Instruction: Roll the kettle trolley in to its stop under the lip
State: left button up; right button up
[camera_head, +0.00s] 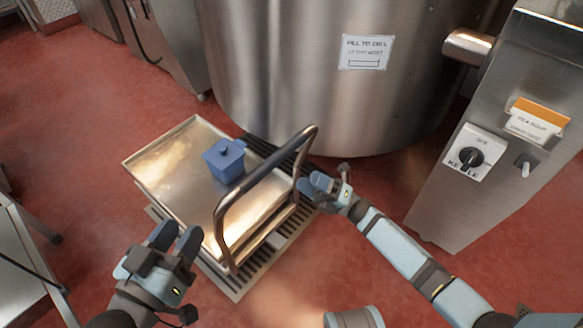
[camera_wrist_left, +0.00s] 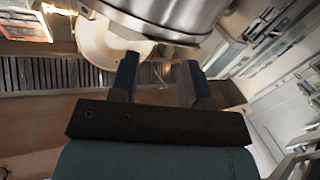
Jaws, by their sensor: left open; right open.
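The trolley (camera_head: 160,165) is a low, flat steel platform with a bent tubular push handle (camera_head: 250,185) at its near right side. A blue lidded container (camera_head: 224,160) stands on it. The trolley is in front of the big steel kettle (camera_head: 290,70), over a slatted floor grate (camera_head: 240,280). My left gripper (camera_head: 176,238) is open and empty, left of the handle near the trolley's near left edge; its fingers also show in the left wrist view (camera_wrist_left: 158,78). My right gripper (camera_head: 306,184) is open beside the handle's right post; I cannot tell whether it touches. The lip and stop cannot be made out.
A steel control column (camera_head: 500,140) with a dial (camera_head: 470,156) stands at the right. A steel table (camera_head: 20,260) is at the left edge, and steel cabinets (camera_head: 165,40) are at the back left. Red floor (camera_head: 90,130) is clear left of the trolley.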

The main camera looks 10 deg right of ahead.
pick_arm(q)
jog(key=shift+r, duration=0.3)
pick_arm(e)
jog(key=shift+v, duration=1.25)
pick_arm(q)
jog(key=shift+f, duration=0.1)
